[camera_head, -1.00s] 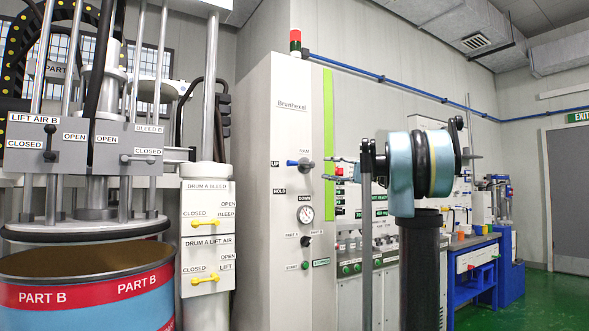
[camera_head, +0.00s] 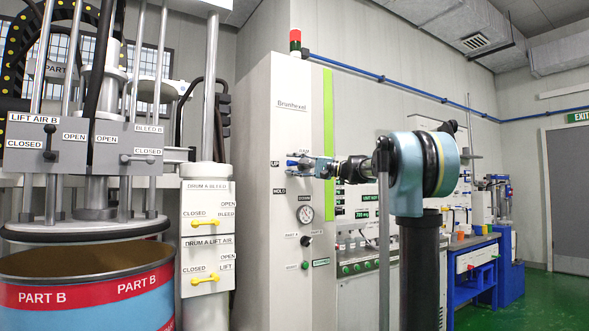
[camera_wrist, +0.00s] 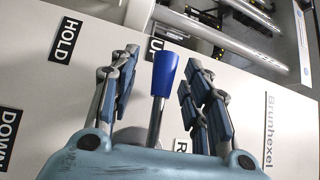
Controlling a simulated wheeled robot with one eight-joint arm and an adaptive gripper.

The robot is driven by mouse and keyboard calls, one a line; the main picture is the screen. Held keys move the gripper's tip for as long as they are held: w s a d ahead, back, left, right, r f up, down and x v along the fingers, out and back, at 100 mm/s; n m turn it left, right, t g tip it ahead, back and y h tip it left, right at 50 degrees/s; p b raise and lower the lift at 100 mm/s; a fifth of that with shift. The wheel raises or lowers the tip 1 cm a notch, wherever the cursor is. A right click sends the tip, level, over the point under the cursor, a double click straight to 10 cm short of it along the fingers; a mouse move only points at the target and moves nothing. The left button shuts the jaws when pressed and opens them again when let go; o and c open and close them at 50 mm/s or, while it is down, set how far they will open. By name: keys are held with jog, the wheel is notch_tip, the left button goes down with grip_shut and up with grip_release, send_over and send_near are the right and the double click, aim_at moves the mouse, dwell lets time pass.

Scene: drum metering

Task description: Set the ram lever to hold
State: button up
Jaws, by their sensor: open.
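The ram lever shows its blue handle (camera_wrist: 165,74) in the wrist view, on a short metal stem. In the head view the handle (camera_head: 291,163) points left, at the UP label (camera_head: 275,163). The HOLD label (camera_head: 279,192) is below and also shows in the wrist view (camera_wrist: 65,40). The DOWN label (camera_wrist: 7,136) lies at the wrist view's left edge. My gripper (camera_wrist: 162,66) is open, with its fingers on either side of the handle and gaps visible. In the head view my gripper (camera_head: 307,166) is at the cabinet front and hides the lever's pivot.
The white cabinet (camera_head: 284,120) carries a gauge (camera_head: 305,214) and a small black selector (camera_head: 305,241) below the lever. A drum (camera_head: 90,290) and yellow-handled valves (camera_head: 205,223) stand at left. A blue bench (camera_head: 472,270) is at right.

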jog(key=shift+a, duration=0.1)
grip_shut()
dwell(0.3)
jog(key=shift+w+d+f+n+h, duration=0.2)
jog(key=shift+d+f+n+h, duration=0.15)
jog(key=shift+f+n+h, duration=0.65)
jog(key=shift+w+d+f+n+h, duration=0.3)
jog(key=shift+f+n+h, duration=0.6)
jog(key=shift+h, duration=0.3)
jog(key=shift+w+d+f+n+h, duration=0.15)
jog(key=shift+d+f+n+h, duration=0.2)
jog(key=shift+f+n+h, duration=0.6)
jog(key=shift+f, duration=0.15)
grip_release()
